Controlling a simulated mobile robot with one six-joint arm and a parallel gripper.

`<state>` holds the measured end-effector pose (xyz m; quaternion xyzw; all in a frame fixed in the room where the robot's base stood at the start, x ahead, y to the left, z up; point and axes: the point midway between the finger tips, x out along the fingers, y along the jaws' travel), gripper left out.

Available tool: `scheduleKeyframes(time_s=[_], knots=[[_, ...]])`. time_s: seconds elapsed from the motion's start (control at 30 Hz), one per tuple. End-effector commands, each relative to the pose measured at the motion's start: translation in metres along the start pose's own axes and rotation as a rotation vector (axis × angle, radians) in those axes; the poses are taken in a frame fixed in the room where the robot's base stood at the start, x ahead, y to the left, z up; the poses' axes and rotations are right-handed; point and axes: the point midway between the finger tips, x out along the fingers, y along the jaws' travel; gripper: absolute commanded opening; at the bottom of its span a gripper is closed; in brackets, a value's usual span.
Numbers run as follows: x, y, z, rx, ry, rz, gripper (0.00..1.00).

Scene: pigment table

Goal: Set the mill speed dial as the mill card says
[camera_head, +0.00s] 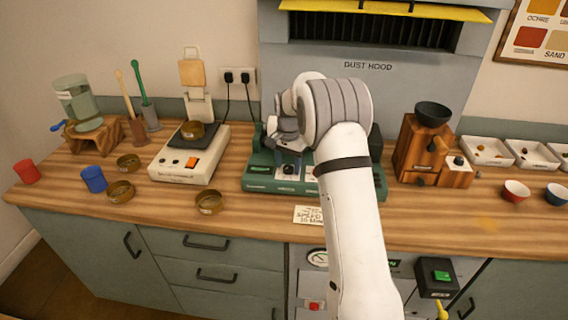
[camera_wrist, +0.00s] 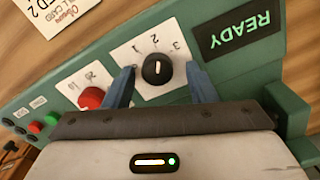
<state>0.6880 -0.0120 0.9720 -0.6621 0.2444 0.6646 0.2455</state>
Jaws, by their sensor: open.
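The green mill (camera_head: 262,183) stands mid-bench, partly hidden by my arm. Its black speed dial (camera_wrist: 157,70) sits on a white plate marked 1, 2 and 3 in the wrist view. The dial's white pointer line points roughly toward the 2. My gripper (camera_wrist: 161,84) is open, with one blue finger on each side of the dial; I cannot tell whether they touch it. The mill card (camera_head: 308,215) lies on the bench in front of the mill. In the wrist view it is cut off, showing "ED 2".
A red knob (camera_wrist: 92,97) with its own scale is beside the speed dial. A display (camera_wrist: 238,33) reads READY. A scale (camera_head: 188,160) stands left of the mill, and a wooden grinder (camera_head: 412,150) right of it.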

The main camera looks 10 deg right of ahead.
Motion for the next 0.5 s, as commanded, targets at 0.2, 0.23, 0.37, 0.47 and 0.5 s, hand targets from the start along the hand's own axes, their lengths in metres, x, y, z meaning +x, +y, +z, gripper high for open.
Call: scheduleKeyframes(time_s=[0.2, 0.23, 0.37, 0.47, 0.5], knots=[[-0.004, 0.0, -0.001, 0.0, 0.003, -0.001, 0.51], [-0.006, 0.0, -0.001, 0.0, 0.003, -0.001, 0.51], [-0.024, -0.001, -0.002, 0.0, 0.005, -0.003, 0.51], [-0.042, -0.002, -0.003, 0.0, 0.005, -0.003, 0.51], [-0.049, -0.002, -0.003, 0.0, 0.005, -0.003, 0.51]])
